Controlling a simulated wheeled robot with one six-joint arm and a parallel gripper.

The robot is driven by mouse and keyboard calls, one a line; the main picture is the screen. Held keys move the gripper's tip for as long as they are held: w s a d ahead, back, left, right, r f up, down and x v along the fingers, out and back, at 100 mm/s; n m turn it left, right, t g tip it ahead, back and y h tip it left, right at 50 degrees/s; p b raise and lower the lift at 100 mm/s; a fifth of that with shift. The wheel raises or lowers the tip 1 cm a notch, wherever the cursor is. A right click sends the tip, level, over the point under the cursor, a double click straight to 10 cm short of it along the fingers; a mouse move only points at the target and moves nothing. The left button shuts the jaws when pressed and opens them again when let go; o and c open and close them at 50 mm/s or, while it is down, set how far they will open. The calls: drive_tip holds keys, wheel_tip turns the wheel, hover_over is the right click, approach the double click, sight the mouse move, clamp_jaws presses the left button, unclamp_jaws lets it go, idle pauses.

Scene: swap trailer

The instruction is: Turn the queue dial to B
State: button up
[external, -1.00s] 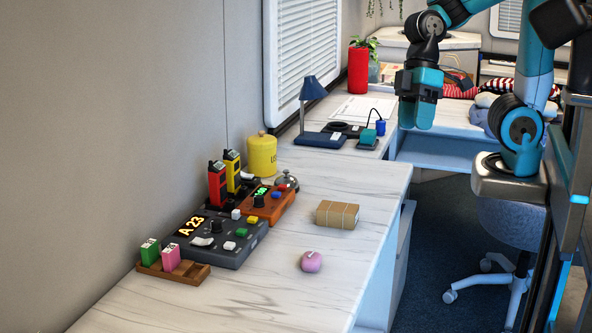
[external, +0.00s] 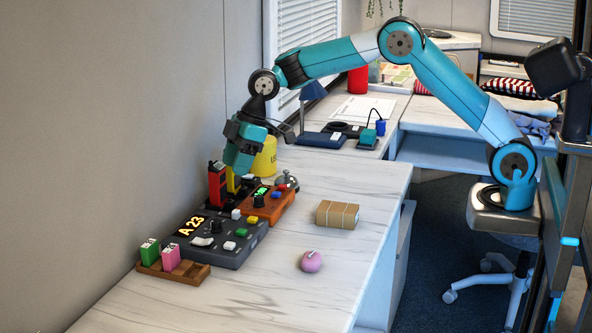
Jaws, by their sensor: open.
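The dark grey queue console (external: 232,257) lies on the marble counter, its lit display (external: 190,226) reading "A 23". It carries a white pointer-like knob (external: 202,241), a black round knob (external: 216,227) and several coloured buttons. I cannot tell which knob is the queue dial, and no letter marks are legible. My gripper (external: 240,166) points down, open and empty, above the back of the console area, in front of the yellow canister. It partly hides the yellow handset and the canister, and is apart from the knobs.
An orange box (external: 275,211) with a black knob and a green display sits behind the console. Red (external: 216,186) and yellow handsets stand beside it, near the wall. A bell (external: 288,181), brown parcel (external: 338,214), pink round object (external: 311,261) and wooden rack (external: 180,275) surround it.

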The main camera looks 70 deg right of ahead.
sight(216, 221)
drive_tip(key=x, duration=1.4)
drive_tip(key=shift+c, duration=0.4)
drive_tip(key=c, duration=0.8)
drive_tip(key=shift+a+m, duration=0.1)
drive_tip(key=shift+m, duration=0.2)
drive_tip(key=m+h, duration=0.1)
drive_tip(key=m, duration=0.2)
drive_tip(key=shift+s+m+t+p, duration=0.1)
drive_tip(key=shift+m+t+p, duration=0.2)
drive_tip(key=shift+m+t, duration=0.1)
drive_tip(key=shift+m+t+h, duration=0.3)
drive_tip(key=shift+m+h, duration=0.8)
drive_tip(key=shift+m, duration=1.1)
